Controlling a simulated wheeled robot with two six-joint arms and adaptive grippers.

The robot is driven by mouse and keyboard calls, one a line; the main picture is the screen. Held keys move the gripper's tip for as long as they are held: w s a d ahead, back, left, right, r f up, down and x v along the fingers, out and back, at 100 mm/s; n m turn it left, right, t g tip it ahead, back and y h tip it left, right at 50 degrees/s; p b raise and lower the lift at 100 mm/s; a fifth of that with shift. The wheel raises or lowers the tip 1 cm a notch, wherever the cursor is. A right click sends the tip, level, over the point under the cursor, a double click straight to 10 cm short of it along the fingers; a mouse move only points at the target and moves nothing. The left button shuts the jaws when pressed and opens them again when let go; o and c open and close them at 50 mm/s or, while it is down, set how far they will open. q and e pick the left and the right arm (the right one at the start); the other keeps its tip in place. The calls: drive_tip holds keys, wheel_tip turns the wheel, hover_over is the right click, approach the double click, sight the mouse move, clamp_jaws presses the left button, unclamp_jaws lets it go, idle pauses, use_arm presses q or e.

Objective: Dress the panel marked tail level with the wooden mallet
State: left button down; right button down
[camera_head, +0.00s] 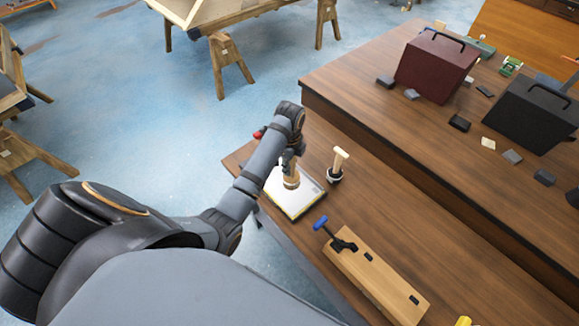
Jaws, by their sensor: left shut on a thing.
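My left arm reaches across the bench, and its gripper (290,164) is shut on the wooden mallet (291,182). The mallet's light round wooden part shows below the fingers, over a pale flat panel (296,203) near the bench's left end. It looks at or just above the panel's face; I cannot tell whether it touches. A small dark mark shows on the panel, too small to read as "tail". My forearm and gripper hide part of the panel and most of the mallet's upper part. My right gripper is not in view.
A light wooden-handled tool (339,162) stands in a dark holder right of the panel. A wooden board (377,286) with a blue-handled clamp (321,222) lies nearer. A red case (435,66), a black case (532,112) and small blocks stand on the raised bench behind.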

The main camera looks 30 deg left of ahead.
use_arm(q)
drive_tip(key=s+d+r, duration=0.2)
drive_tip(key=s+d, duration=0.2)
drive_tip(key=s, duration=0.4)
drive_tip(key=shift+s, duration=0.15)
